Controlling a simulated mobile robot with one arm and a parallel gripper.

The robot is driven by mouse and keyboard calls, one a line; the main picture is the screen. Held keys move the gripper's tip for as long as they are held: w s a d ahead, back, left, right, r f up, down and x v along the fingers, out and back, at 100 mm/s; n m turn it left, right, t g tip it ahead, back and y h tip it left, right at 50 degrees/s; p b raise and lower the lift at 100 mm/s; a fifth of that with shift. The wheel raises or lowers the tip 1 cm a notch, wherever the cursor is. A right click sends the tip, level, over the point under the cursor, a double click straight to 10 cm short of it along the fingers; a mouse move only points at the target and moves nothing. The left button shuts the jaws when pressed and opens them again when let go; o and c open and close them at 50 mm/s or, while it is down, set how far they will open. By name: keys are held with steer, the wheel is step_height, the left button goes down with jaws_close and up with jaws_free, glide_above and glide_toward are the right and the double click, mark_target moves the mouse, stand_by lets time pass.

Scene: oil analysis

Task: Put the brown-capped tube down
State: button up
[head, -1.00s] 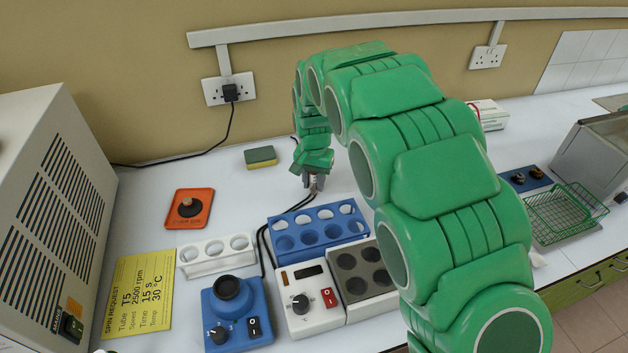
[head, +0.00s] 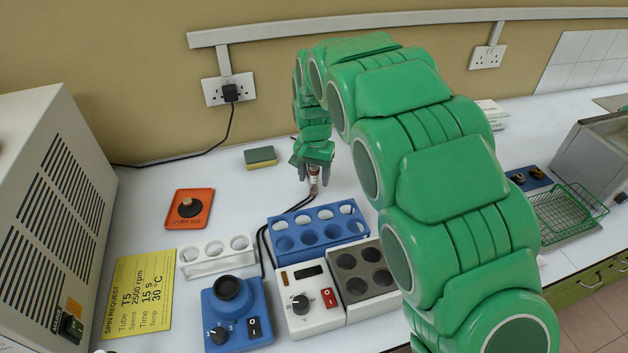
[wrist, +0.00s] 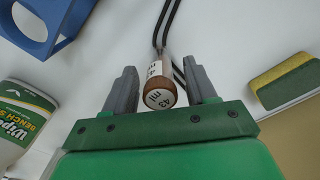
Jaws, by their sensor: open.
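The brown-capped tube (wrist: 155,70) has a white label and a marked cap top that faces the wrist camera. In the wrist view it sits between the two fingers of my gripper (wrist: 160,85), with a gap on each side. My gripper is open. In the head view the tube (head: 314,180) is small and roughly upright, just behind the blue tube rack (head: 318,241), outside its holes. My gripper (head: 314,174) is around its upper part. I cannot tell whether the tube's lower end touches the bench.
Black cables (wrist: 168,25) run close by the tube. A sponge (head: 260,157) lies to the left, and a wipes container (wrist: 22,118) shows in the wrist view.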

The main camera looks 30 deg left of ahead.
step_height(320, 180, up, 10)
steer(key=shift+f, duration=0.15)
stand_by(0.6)
steer(key=shift+d, duration=0.4)
steer(key=s+d+r+m, duration=0.1)
steer(key=s+d+r, duration=0.2)
steer(key=d, duration=0.7)
steer(key=s+d+r, duration=0.2)
steer(key=d+r, duration=0.1)
steer(key=d, duration=0.7)
steer(key=s+d+r+m, duration=0.1)
steer(key=s+d+r, duration=0.15)
steer(key=d, duration=0.75)
steer(key=s+d+f+g, duration=0.1)
steer(key=s+d, duration=0.7)
steer(key=s, duration=0.4)
steer(key=s+d+f, duration=0.2)
steer(key=s+d, duration=0.6)
steer(key=s, duration=0.4)
steer(key=shift+s+g, duration=0.2)
steer(key=shift+g, duration=0.2)
steer(key=shift+f, duration=0.1)
